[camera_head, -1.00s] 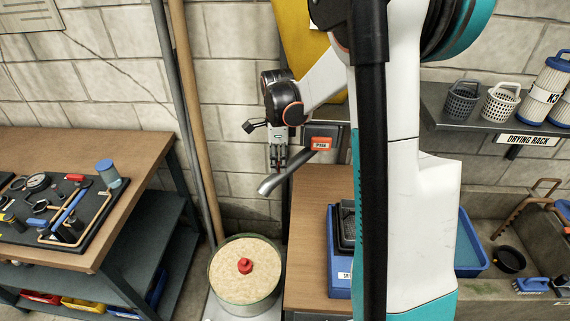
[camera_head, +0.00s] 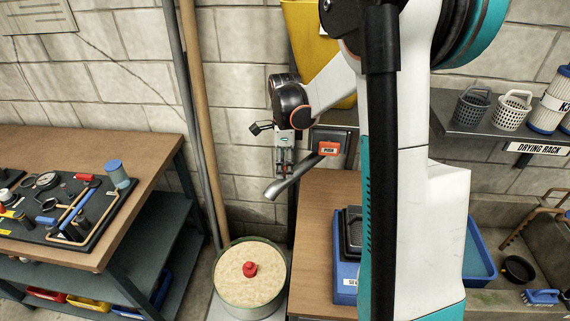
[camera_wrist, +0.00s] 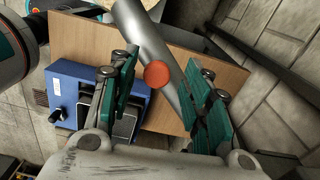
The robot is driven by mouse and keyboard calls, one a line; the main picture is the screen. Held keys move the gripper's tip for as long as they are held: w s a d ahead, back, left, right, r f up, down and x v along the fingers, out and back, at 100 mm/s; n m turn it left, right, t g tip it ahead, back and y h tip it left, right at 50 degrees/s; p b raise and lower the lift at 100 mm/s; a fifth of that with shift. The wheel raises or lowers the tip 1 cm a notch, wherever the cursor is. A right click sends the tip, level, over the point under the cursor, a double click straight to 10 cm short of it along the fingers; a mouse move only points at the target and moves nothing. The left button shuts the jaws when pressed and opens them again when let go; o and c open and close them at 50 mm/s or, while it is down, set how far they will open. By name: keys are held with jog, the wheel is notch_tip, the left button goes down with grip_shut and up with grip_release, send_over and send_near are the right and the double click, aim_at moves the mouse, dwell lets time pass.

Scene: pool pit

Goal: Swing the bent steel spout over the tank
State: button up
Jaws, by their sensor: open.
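The bent steel spout (camera_head: 292,178) slants down to the left from beside a post, its open end at the lower left. The round green-rimmed tank (camera_head: 250,308) stands on the floor below and left of that end, with a beige top and a red knob (camera_head: 250,269). My gripper (camera_head: 285,170) points down at the spout. In the wrist view, the spout (camera_wrist: 146,40) runs between the two parted fingers of my gripper (camera_wrist: 165,95). An orange-red disc (camera_wrist: 157,74) shows in front of it there. I cannot tell if either finger touches the spout.
A wooden bench (camera_head: 325,200) with a blue box (camera_head: 345,285) stands right of the tank. A workbench (camera_head: 145,155) with a pipe board is at left. Poles (camera_head: 203,150) lean on the wall behind the tank. An orange PUSH sign (camera_head: 328,149) is close to my gripper.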

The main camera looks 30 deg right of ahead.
notch_tip(320, 180, up, 12)
dwell(0.5)
jog(key=shift+s+a, duration=0.1)
jog(key=s+a+f+n+t+b, duration=0.1)
jog(key=s+a+n+t+b, duration=0.1)
jog(key=s+a+n, duration=0.5)
jog(key=s+a+f+n+t+b, duration=0.1)
jog(key=s+a+n+t, duration=0.4)
jog(key=s+n, duration=0.9)
jog(key=shift+a+f+n+b, duration=0.4)
jog(key=shift+a+n, duration=1.3)
jog(key=shift+n, duration=0.1)
jog(key=shift+s, duration=0.1)
